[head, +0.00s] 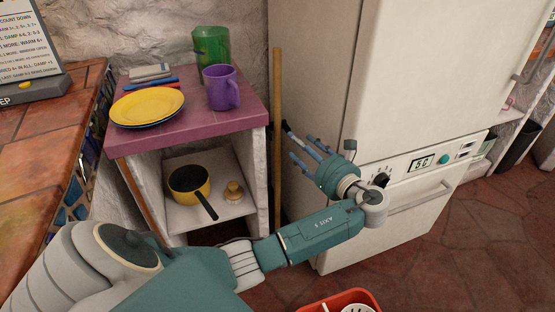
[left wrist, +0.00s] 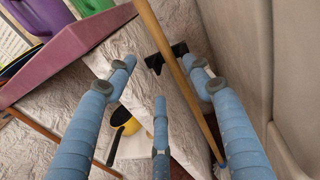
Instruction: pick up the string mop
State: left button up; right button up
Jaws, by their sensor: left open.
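The string mop's wooden handle (head: 277,140) stands upright in the narrow gap between the small shelf unit and the fridge. In the left wrist view the open gripper (left wrist: 163,70) has a third finger below. I cannot tell whether any finger touches the handle. My right gripper is out of view.
A black bracket (left wrist: 167,58) is on the wall behind the handle. The shelf unit (head: 190,128) holds yellow plates (head: 147,106), a purple mug (head: 221,88), a green pitcher (head: 211,50) and a yellow pan (head: 189,181). The fridge (head: 340,60) stands close on the right. A red container (head: 318,306) is at the bottom.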

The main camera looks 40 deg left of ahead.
pick_arm(q)
notch_tip(320, 180, up, 2)
jog(key=a, duration=0.1)
jog(key=b, duration=0.1)
send_near(278, 116)
jog(key=a, duration=0.3)
jog(key=shift+y, duration=0.4)
jog(key=shift+w+f+b+x, duration=0.15)
jog(key=shift+b+x, duration=0.1)
jog(key=shift+x, duration=0.75)
jog(key=shift+w+f+b+x, duration=0.1)
jog(key=shift+b+x, duration=0.1)
jog(key=shift+x, duration=0.75)
jog(key=shift+w+f+b+x, duration=0.15)
jog(key=shift+b+x, duration=0.1)
jog(key=shift+x, duration=0.75)
jog(key=shift+d, duration=0.1)
jog(key=c, duration=1.3)
jog(key=shift+o, duration=0.2)
jog(key=shift+r, duration=0.15)
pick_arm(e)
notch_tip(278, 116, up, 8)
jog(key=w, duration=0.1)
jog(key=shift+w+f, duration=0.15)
